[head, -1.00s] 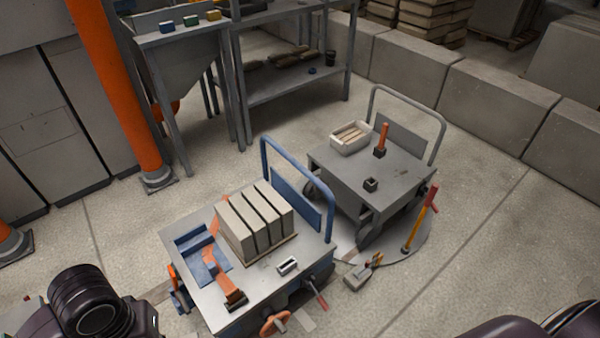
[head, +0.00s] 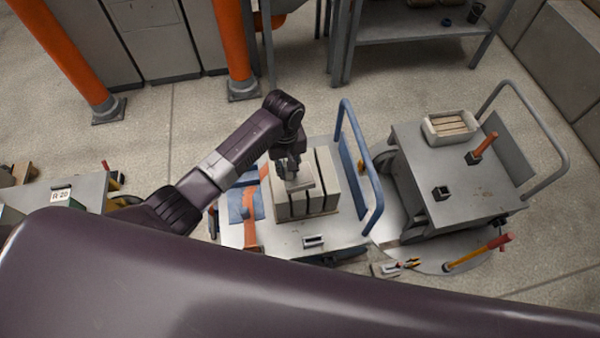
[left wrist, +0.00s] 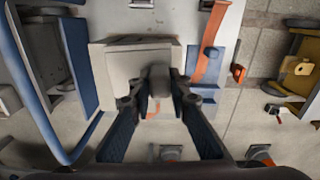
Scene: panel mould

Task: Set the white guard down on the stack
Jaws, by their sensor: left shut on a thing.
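The stack of grey slabs (head: 328,184) stands on edge on the blue-handled cart (head: 350,228). My left gripper (head: 291,170) is over the left part of the stack, pointing down. It is shut on the white guard (head: 301,184), a pale flat piece just at the top of the slabs. I cannot tell whether the guard touches them. In the left wrist view, my left gripper (left wrist: 158,98) reaches over the stack, whose pale side (left wrist: 112,75) shows beyond the fingers. The fingers partly hide the held piece. My right gripper is not in view.
A blue hand rail (head: 377,190) rises at the cart's right side. A small metal block (head: 314,242) lies near the front. A grey cart (head: 415,165) with a tray (head: 450,127) stands to the right. Orange posts (head: 231,50) stand behind.

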